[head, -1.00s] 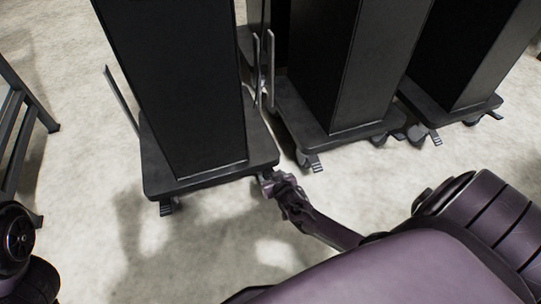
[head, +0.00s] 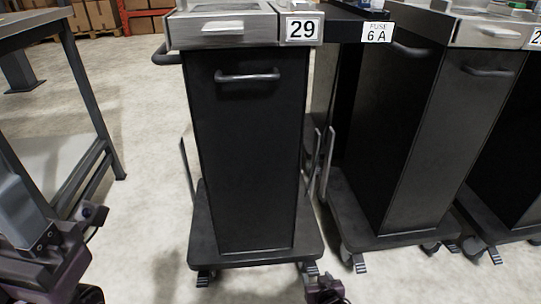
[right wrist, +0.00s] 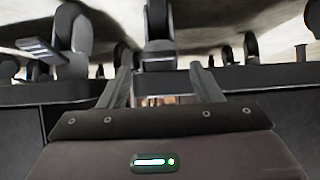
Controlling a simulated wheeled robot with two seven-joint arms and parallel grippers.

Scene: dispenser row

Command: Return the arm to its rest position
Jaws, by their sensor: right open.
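My right gripper (head: 326,289) is low at the bottom edge of the head view, in front of the base of the black cart labelled 29 (head: 245,150). Most of its arm is cut off by the frame. In the right wrist view its two fingers (right wrist: 160,88) stand apart, with nothing held between them. Dark casters (right wrist: 70,30) and a dark base edge show beyond the fingers there. Parts of my left arm (head: 45,255) show at the left edge of the head view; its gripper fingers cannot be made out.
A grey metal-framed table (head: 90,95) is at the left. Boxes (head: 100,14) are at the back. Open floor (head: 145,130) lies between table and cart.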

